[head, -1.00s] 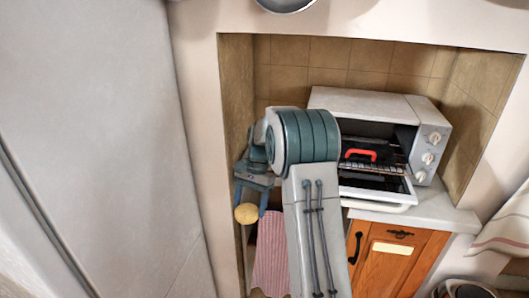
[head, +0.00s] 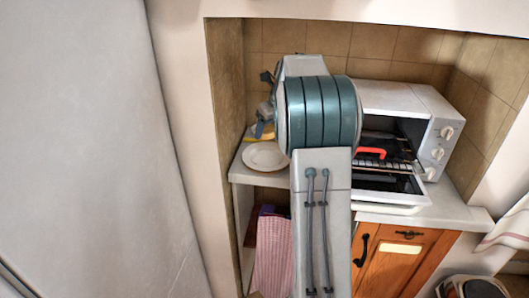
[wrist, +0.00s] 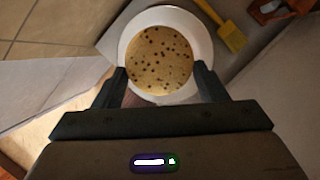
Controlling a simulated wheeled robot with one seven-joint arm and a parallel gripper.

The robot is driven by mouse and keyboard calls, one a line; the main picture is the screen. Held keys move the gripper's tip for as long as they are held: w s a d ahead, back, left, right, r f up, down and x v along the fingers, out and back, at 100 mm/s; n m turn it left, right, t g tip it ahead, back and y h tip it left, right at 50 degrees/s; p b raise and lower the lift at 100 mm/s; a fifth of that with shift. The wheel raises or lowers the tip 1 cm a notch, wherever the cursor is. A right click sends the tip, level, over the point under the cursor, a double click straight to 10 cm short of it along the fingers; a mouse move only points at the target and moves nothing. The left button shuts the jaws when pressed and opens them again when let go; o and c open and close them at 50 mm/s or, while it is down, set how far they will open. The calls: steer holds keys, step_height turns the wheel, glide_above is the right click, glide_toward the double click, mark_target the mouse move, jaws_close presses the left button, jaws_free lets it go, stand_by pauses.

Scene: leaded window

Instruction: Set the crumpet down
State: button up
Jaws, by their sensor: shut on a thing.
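The crumpet (wrist: 160,52) is round, golden and dotted with dark holes. In the wrist view my gripper (wrist: 160,74) is shut on it, one finger at each side. The white round plate (wrist: 204,42) shows beyond the crumpet, its rim around most of it; I cannot tell whether they touch. In the head view the plate (head: 264,156) lies on the counter left of my arm, and my gripper (head: 262,129) is mostly hidden behind the arm, near the plate's back edge. A small yellow patch there is too unclear to name.
A yellow brush (wrist: 232,36) lies beside the plate in the wrist view. The white toaster oven (head: 408,112) stands right of my arm, door down, with a red-handled thing (head: 370,152) inside. A tiled niche wall closes the left side.

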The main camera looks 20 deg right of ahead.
mark_target(268, 159)
steer(key=shift+w+d, duration=0.15)
steer(key=shift+m, duration=0.3)
step_height(268, 159, down, 10)
steer(key=shift+d+r, duration=0.1)
steer(key=shift+r, duration=0.15)
steer(key=shift+f, duration=0.2)
steer(key=o, duration=0.7)
steer(key=shift+r, duration=0.1)
